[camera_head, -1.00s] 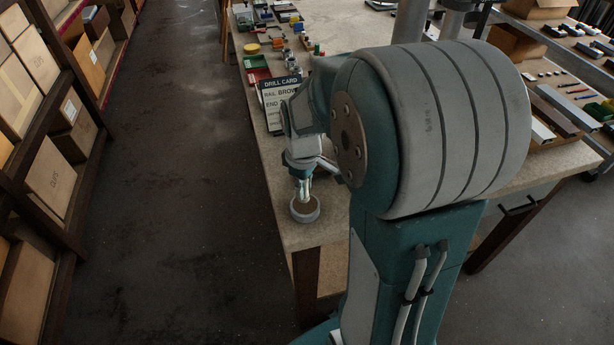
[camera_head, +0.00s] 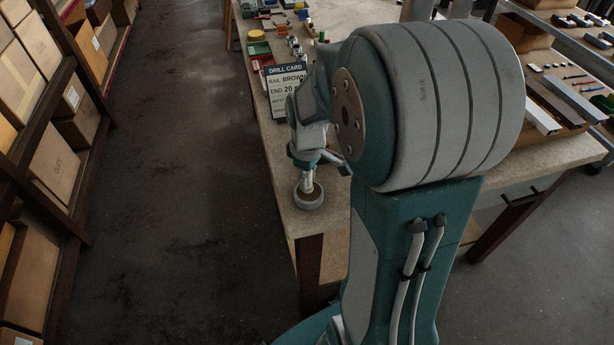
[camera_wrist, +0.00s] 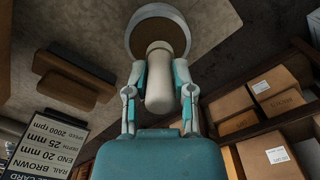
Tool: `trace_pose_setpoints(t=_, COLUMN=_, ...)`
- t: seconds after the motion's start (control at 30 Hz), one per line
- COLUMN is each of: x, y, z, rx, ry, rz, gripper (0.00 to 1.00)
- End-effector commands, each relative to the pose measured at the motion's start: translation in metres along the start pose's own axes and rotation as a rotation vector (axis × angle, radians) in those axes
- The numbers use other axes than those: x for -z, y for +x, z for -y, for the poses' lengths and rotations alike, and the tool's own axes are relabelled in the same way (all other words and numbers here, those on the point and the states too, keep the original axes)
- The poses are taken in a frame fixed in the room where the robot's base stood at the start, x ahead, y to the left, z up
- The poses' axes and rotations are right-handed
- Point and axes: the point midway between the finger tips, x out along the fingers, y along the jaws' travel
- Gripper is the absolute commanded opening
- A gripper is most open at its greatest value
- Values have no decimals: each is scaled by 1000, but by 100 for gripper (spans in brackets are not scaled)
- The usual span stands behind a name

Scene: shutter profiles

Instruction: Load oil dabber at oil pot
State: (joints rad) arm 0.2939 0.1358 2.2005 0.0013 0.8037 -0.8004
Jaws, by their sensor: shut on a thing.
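The oil pot (camera_head: 308,200) is a round, grey-rimmed pot with a brown inside, on the near left corner of the bench. It also shows at the top of the wrist view (camera_wrist: 157,14). My gripper (camera_head: 308,180) is above the pot, pointing down at it. In the wrist view my gripper (camera_wrist: 159,82) is shut on the oil dabber (camera_wrist: 158,95), a pale cylinder with a rounded end. The dabber overlaps the pot's near rim in the wrist view. I cannot tell whether its far end touches the inside of the pot.
A drill card (camera_head: 286,90) stands on the bench behind my gripper. Small coloured parts lie farther back. Two brown blocks (camera_wrist: 75,80) show left of the dabber in the wrist view. Shelves of cartons (camera_head: 40,150) stand left across a clear floor. My arm hides much of the bench.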

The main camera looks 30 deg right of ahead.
Motion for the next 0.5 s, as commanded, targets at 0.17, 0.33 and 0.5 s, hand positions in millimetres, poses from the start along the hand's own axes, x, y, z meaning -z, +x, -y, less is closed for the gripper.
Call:
trace_pose_setpoints(t=0.17, x=0, y=2, z=0, rx=0, ry=1, rz=0, gripper=0)
trace_pose_setpoints(t=0.33, x=0, y=4, z=0, rx=0, ry=0, rz=0, gripper=0)
trace_pose_setpoints(t=0.5, x=0, y=6, z=0, rx=0, ry=0, rz=0, gripper=0)
